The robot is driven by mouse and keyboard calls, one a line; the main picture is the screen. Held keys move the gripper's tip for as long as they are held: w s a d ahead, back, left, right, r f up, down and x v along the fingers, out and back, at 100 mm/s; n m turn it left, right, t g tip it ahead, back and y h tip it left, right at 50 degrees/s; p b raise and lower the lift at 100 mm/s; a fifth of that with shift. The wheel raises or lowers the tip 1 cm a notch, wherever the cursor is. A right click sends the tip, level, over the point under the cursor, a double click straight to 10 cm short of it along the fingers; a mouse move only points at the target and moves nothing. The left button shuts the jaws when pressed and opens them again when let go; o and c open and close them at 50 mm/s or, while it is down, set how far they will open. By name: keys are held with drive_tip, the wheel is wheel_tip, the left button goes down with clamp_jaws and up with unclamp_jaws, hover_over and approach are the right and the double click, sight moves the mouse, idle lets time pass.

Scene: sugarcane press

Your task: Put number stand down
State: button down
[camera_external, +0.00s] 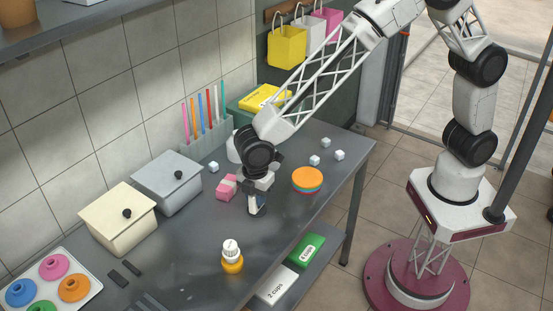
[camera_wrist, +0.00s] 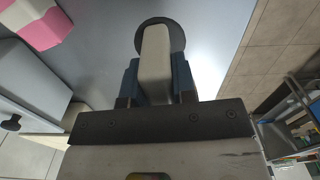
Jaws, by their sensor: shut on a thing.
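My gripper (camera_external: 258,200) points down over the grey table (camera_external: 201,250). In the wrist view its two blue fingers (camera_wrist: 157,85) are shut on the number stand (camera_wrist: 156,48), a pale upright piece with a dark round part at its far end. In the external view the stand is mostly hidden by the gripper, with only a small whitish part showing between the fingers close to the tabletop. I cannot tell whether it touches the table.
A pink-and-white block (camera_external: 227,187) lies just left of my gripper. An orange-topped round stack (camera_external: 307,179) stands to the right. Cream (camera_external: 117,222) and grey (camera_external: 167,185) lidded boxes stand left. Table between gripper and bottle is clear.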

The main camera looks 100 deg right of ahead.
drive_tip(key=s+m, duration=0.1)
drive_tip(key=s, duration=2.1)
drive_tip(key=shift+d+r, duration=0.15)
drive_tip(key=shift+d, duration=0.2)
drive_tip(key=w+a, duration=0.1)
drive_tip(key=w, duration=0.4)
drive_tip(key=w+a+f, duration=0.1)
drive_tip(key=w, duration=0.4)
drive_tip(key=w+a, duration=0.1)
drive_tip(key=w, duration=0.4)
drive_tip(key=shift+w+a+f, duration=0.1)
drive_tip(key=shift+w+f, duration=0.15)
drive_tip(key=shift+f, duration=1.75)
drive_tip(key=shift+f, duration=0.15)
drive_tip(key=c, duration=0.9)
unclamp_jaws()
